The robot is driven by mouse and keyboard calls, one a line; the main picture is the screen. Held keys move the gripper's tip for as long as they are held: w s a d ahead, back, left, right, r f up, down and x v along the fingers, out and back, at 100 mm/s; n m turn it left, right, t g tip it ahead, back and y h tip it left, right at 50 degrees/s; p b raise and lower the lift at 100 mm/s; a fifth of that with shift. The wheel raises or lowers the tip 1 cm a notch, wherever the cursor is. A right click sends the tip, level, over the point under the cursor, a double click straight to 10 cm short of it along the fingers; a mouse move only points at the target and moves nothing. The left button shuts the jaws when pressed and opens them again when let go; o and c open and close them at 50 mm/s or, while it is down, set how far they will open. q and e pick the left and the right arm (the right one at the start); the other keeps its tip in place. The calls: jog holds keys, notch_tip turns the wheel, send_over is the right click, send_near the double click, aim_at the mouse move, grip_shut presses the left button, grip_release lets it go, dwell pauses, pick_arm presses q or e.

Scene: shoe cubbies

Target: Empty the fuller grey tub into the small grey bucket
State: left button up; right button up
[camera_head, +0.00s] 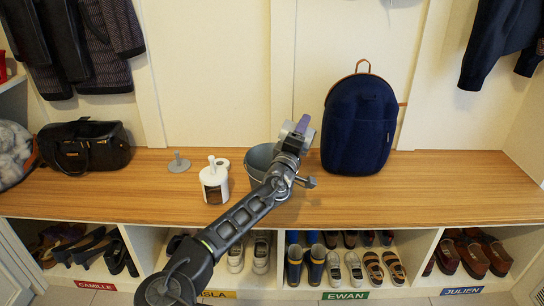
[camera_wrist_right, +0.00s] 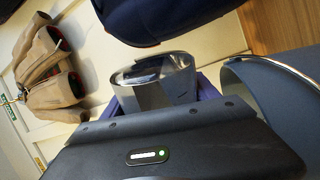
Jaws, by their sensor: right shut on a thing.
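The small grey bucket (camera_head: 258,159) stands on the wooden bench, partly behind my right arm. Its curved rim and wall show at the right of the right wrist view (camera_wrist_right: 268,92). My right gripper (camera_head: 299,127), with purple fingers, is raised close to the bucket's right side. In the right wrist view it is shut on a shiny grey tub (camera_wrist_right: 155,82). The tub is beside the bucket in that view; its contents and exact tilt are unclear. Another grey tub cannot be made out. My left gripper is not in view.
A navy backpack (camera_head: 359,125) stands close to the right of the gripper. A black bag (camera_head: 86,146) sits far left. The bench (camera_head: 450,186) is clear at right.

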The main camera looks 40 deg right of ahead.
jog(key=shift+w+a+r+n, duration=0.15)
jog(key=shift+w+r+n, duration=0.05)
jog(key=shift+w+n, duration=0.1)
jog(key=shift+a+r+n+t+p, duration=0.15)
jog(key=shift+r+n+t+p, duration=0.2)
jog(key=shift+n, duration=0.55)
dwell(0.4)
jog(key=shift+w+a+f+n+y, duration=0.1)
jog(key=shift+f+n+y, duration=0.1)
jog(key=shift+n, duration=0.35)
jog(key=shift+a+f+n+y, duration=0.1)
jog(key=shift+f+n, duration=0.05)
jog(key=shift+n, duration=0.4)
jog(key=shift+w+a+r+n, duration=0.15)
jog(key=shift+w+r+n, duration=0.2)
jog(key=shift+n, duration=0.35)
jog(key=shift+s+f+m+b, duration=0.25)
jog(key=shift+f+m+b, duration=0.05)
jog(key=shift+f+m, duration=0.1)
jog(key=r+m+p, duration=0.1)
jog(key=s+d+r+m, duration=0.1)
jog(key=m, duration=0.1)
jog(key=shift+p, duration=0.35)
jog(key=shift+s+d+f+m+h+b, duration=0.15)
jog(key=shift+f+m+h+b, duration=0.25)
jog(key=shift+f+m+b, duration=0.6)
